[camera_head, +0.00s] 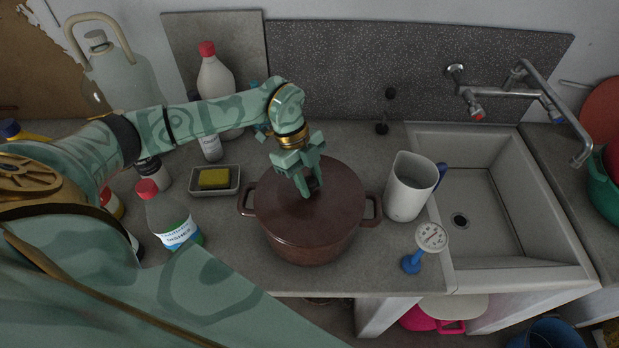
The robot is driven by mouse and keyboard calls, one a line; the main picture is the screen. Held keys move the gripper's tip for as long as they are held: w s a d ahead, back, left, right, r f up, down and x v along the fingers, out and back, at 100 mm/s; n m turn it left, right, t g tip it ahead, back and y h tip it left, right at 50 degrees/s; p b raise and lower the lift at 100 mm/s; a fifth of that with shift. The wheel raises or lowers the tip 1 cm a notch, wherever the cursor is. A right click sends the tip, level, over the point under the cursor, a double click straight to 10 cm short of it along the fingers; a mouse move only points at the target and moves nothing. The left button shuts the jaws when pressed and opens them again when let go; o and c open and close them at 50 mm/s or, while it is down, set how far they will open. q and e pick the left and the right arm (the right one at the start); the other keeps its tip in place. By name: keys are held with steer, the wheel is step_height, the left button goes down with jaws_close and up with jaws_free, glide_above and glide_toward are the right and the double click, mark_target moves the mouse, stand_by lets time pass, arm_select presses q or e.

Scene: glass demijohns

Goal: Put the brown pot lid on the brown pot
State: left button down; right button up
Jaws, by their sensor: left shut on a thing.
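The brown pot (309,248) stands on the grey counter, with a loop handle on its left and right sides. The brown lid (340,196) lies over the pot's top and looks about level; I cannot tell whether it is fully seated on the rim. My left gripper (309,190) reaches down from above to the middle of the lid. Its fingers are shut on the lid's knob, which they hide. My right gripper is not in view.
A white jug (408,187) and a white-headed brush (431,238) are close right of the pot. A dish with a yellow sponge (214,179) and a green-liquid bottle (170,216) are left. The sink (490,205) is farther right.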

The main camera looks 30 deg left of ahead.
arm_select(q)
steer(key=c, duration=0.7)
jaws_free()
steer(key=shift+r, duration=0.1)
steer(key=p+v, duration=0.5)
steer(key=v, duration=0.1)
steer(key=shift+a+r, duration=0.2)
steer(key=shift+r, duration=0.2)
steer(key=shift+w+r, duration=0.1)
steer(key=b+v, duration=0.2)
steer(key=v, duration=1.4)
